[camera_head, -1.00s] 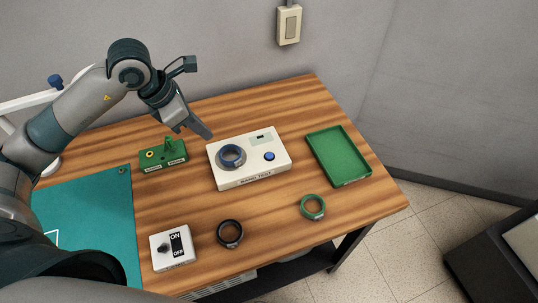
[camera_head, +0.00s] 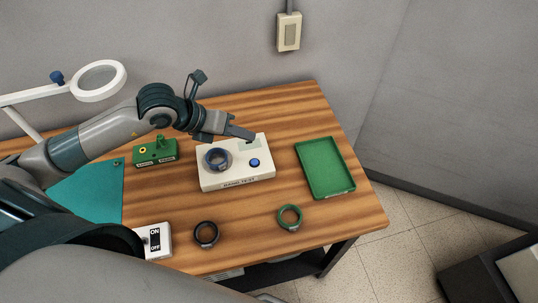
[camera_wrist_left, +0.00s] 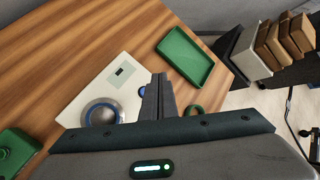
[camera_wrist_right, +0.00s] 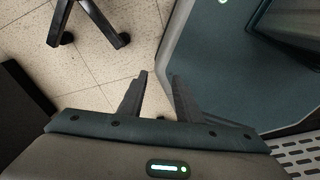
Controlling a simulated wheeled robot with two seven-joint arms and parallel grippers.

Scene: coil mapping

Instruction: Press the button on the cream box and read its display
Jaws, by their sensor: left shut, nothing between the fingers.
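The cream box (camera_head: 236,181) stands on the wooden table, labelled on its front edge. A blue coil (camera_head: 217,159) sits on its left part, and a round blue button (camera_head: 254,162) is on its right part. My left gripper (camera_head: 253,138) is shut and empty, above the back of the box, apart from the button. My right gripper (camera_wrist_right: 158,76) is open and empty, over the floor.
A green tray (camera_head: 343,190) lies right of the box. A green coil (camera_head: 289,217) and a black coil (camera_head: 206,234) lie in front. A green block (camera_head: 155,152), a teal mat (camera_head: 95,195) and an ON/OFF switch box (camera_head: 153,242) are to the left.

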